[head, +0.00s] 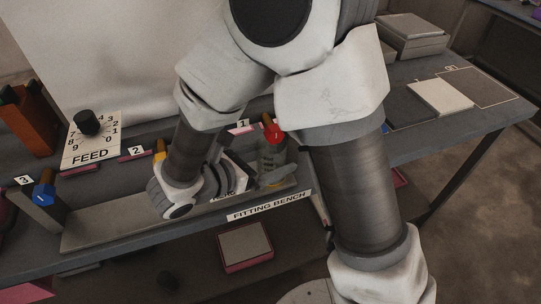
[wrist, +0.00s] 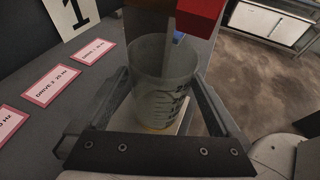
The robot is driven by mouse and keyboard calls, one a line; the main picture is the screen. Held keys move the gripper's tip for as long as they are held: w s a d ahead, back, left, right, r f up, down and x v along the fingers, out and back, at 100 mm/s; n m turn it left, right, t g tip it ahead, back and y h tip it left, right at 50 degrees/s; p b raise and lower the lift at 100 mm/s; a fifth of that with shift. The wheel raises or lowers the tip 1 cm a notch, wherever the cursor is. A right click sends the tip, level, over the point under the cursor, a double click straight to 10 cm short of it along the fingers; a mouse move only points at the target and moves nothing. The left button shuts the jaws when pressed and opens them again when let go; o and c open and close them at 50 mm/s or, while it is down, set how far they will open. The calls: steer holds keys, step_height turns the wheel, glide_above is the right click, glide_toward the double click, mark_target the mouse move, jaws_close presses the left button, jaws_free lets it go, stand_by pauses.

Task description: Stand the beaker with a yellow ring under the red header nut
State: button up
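The clear beaker (wrist: 160,85) has dark markings and a yellow ring (wrist: 155,129) at its base. In the head view the beaker (head: 268,157) is at the right end of the bench trough, below the red header nut (head: 272,132). The red nut (wrist: 198,14) shows at the top of the wrist view, and a grey pipe beside it comes down at the beaker's mouth. My gripper (wrist: 160,80) has a finger on each side of the beaker. The fingertips are close to the glass; whether they touch it is unclear. The beaker looks upright, but its contact below is hidden.
A yellow-orange nut (head: 160,154) and a blue nut (head: 43,193) stand left along the fitting bench (head: 130,222). A FEED dial (head: 88,124) and an orange block (head: 30,120) are behind them. Flat panels (head: 441,97) lie at the right. My arm hides the middle.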

mark_target(261, 161)
steer(key=shift+r, duration=0.3)
steer(key=p+v, duration=0.1)
steer(key=v, duration=0.6)
steer(key=shift+s+a, duration=0.15)
steer(key=shift+a, duration=0.1)
